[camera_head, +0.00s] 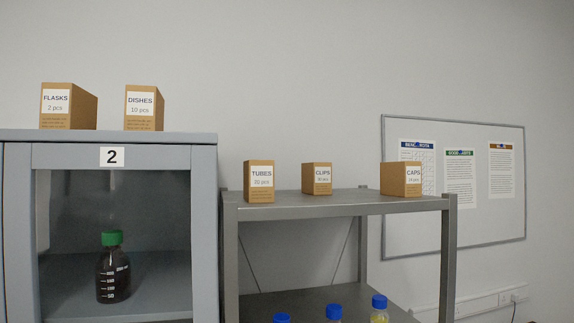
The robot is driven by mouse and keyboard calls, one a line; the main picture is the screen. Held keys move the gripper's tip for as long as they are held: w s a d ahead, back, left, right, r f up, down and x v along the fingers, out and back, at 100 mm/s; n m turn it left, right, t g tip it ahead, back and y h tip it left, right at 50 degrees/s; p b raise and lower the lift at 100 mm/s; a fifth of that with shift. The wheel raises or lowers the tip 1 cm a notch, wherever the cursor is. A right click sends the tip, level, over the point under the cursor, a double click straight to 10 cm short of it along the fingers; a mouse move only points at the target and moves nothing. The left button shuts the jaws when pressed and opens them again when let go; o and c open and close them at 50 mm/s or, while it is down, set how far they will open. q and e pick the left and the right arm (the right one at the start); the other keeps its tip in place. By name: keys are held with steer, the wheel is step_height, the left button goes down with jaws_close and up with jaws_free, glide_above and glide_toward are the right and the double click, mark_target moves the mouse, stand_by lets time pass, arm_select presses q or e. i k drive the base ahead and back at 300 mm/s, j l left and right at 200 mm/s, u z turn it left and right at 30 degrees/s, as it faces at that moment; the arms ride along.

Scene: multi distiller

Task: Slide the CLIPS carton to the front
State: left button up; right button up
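The CLIPS carton (316,179) is a small brown box with a white label. It stands upright on the top board of a grey metal shelf (345,206), set back from the front edge, between two other cartons. Bare board lies in front of it. Neither of my grippers shows in the head view.
The TUBES carton (259,182) stands at the shelf's front left, the CAPS carton (400,179) at its right. Blue-capped bottles (379,307) are below. A grey cabinet (205,230) at left bears the FLASKS (68,106) and DISHES (144,108) cartons and holds a green-capped bottle (113,270).

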mark_target(317, 177)
steer(key=i+l+u, duration=0.2)
steer(key=l+u, duration=0.15)
steer(key=i+l+u, duration=0.15)
steer(key=l+u, duration=0.6)
steer(key=l, duration=0.15)
steer(key=i+l+u, duration=0.1)
steer(key=l+u, duration=0.3)
steer(key=l, duration=0.1)
